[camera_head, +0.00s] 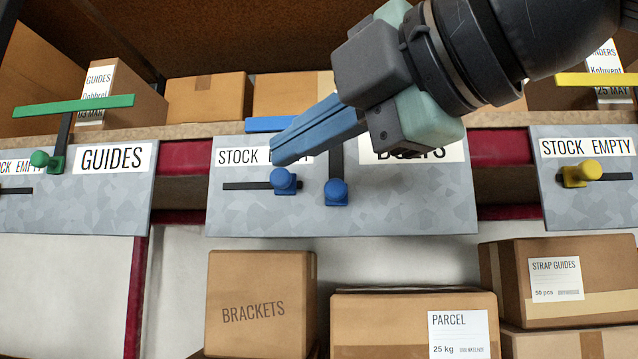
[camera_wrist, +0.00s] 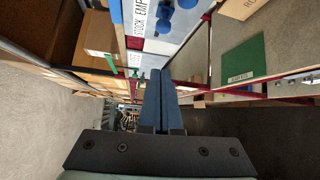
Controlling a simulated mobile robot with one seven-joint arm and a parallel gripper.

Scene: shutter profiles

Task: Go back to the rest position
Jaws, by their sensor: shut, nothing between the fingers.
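My gripper (camera_head: 290,150) reaches in from the upper right in the head view, its blue fingers shut together and empty. They lie in front of the middle grey panel (camera_head: 240,217) and hide part of its labels. The shut fingers also show in the wrist view (camera_wrist: 160,85). A blue knob (camera_head: 283,181) on a dark slot is just below the fingertips; I cannot tell whether they touch. A second blue knob (camera_head: 336,192) sits to its right at the foot of a dark upright slot. A blue bar (camera_head: 268,124) is partly hidden behind the fingers.
A left panel has a green knob (camera_head: 42,160) and green bar (camera_head: 75,106). A right panel has a yellow knob (camera_head: 582,174) and yellow bar (camera_head: 597,79). Boxes stand behind the panels and below, including a brackets box (camera_head: 260,290) and a parcel box (camera_head: 380,312).

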